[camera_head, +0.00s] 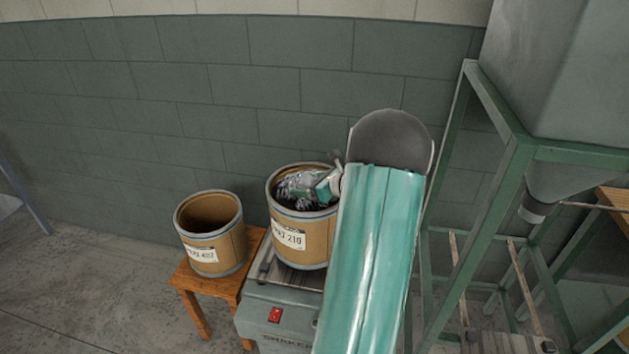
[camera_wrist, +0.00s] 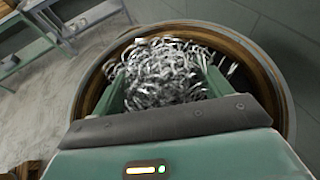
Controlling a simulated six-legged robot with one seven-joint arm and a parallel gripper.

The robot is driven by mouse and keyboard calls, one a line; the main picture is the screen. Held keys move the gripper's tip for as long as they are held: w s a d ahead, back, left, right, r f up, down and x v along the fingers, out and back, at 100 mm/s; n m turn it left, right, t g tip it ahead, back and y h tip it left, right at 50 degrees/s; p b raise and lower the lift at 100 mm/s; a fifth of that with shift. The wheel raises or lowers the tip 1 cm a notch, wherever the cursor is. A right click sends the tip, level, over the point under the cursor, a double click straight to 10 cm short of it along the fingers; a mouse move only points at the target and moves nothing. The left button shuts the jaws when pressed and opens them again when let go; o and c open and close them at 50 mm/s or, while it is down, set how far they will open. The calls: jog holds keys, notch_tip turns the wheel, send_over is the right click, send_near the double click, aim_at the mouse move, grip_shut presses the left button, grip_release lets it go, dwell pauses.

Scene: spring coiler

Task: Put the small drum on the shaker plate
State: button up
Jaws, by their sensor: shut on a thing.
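A brown drum with a grey rim and a label reading 210 (camera_head: 300,242) stands upright on the shaker plate (camera_head: 266,262) of a grey-green machine. I cannot tell which one is the small drum. My gripper (camera_head: 328,184) is at the mouth of the 210 drum, its two green fingers (camera_wrist: 165,84) on either side of a tangle of shiny metal coils (camera_wrist: 160,72). It is shut on the coils. The fingertips are partly hidden by them.
The wooden stool (camera_head: 246,281) stands just left of the shaker machine (camera_head: 262,312), which has a red switch. A green frame (camera_head: 515,150) carrying a grey hopper stands at the right. A block wall is close behind.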

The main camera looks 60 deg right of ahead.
jog(key=shift+w+d+f, duration=0.1)
jog(key=shift+w+f, duration=0.15)
jog(key=shift+f, duration=0.7)
jog(key=shift+w+f, duration=0.25)
jog(key=shift+f, duration=0.8)
jog(key=o, duration=2)
jog(key=shift+s+f, duration=0.1)
jog(key=shift+f, duration=0.05)
jog(key=v, duration=1.2)
jog(key=shift+r, duration=0.2)
